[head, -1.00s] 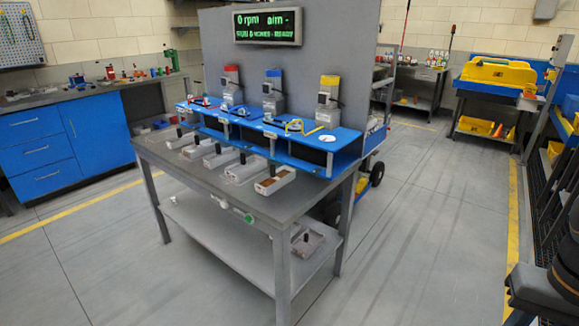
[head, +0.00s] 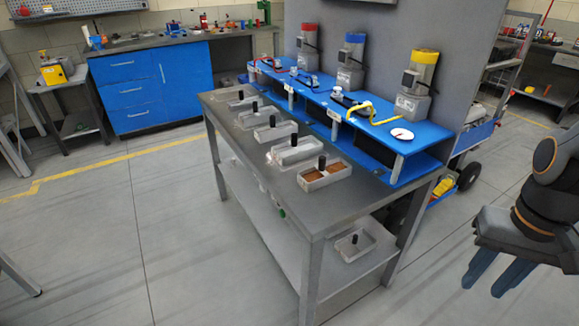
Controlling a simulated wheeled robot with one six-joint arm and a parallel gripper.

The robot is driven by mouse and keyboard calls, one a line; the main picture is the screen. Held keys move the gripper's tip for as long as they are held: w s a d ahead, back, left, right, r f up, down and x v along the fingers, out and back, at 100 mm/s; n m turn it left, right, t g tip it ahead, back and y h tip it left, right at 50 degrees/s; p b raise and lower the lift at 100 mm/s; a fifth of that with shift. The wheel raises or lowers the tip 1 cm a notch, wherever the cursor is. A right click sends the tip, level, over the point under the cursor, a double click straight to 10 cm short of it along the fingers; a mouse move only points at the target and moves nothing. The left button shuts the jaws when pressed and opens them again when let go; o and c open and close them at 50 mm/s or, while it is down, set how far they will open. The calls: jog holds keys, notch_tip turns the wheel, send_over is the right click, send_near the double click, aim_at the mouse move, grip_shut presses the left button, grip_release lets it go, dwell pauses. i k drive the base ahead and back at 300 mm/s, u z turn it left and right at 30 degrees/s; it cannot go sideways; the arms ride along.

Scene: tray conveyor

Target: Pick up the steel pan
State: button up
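Several shallow grey metal pans with upright black knobs stand in a row along the table's front. The nearest pan (head: 312,186) has brown material in its compartments; the one behind it (head: 283,158) looks pale inside. Another grey pan (head: 345,256) with a black knob sits on the lower shelf. I cannot tell from looks alone which one is the steel pan. My gripper (head: 490,288) hangs at the right edge, its blue-grey fingers pointing down with a gap between them. It is empty, well apart from the table and every pan.
The grey table (head: 250,172) carries a blue raised rack (head: 425,160) with red-, blue- and yellow-topped machines. A wheeled cart (head: 470,140) stands behind its right end. A blue cabinet (head: 140,92) is at the back left. The floor in front is clear.

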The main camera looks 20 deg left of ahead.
aim_at(324, 172)
jog(key=u, duration=1)
jog(key=i, duration=0.85)
jog(key=u, duration=0.9)
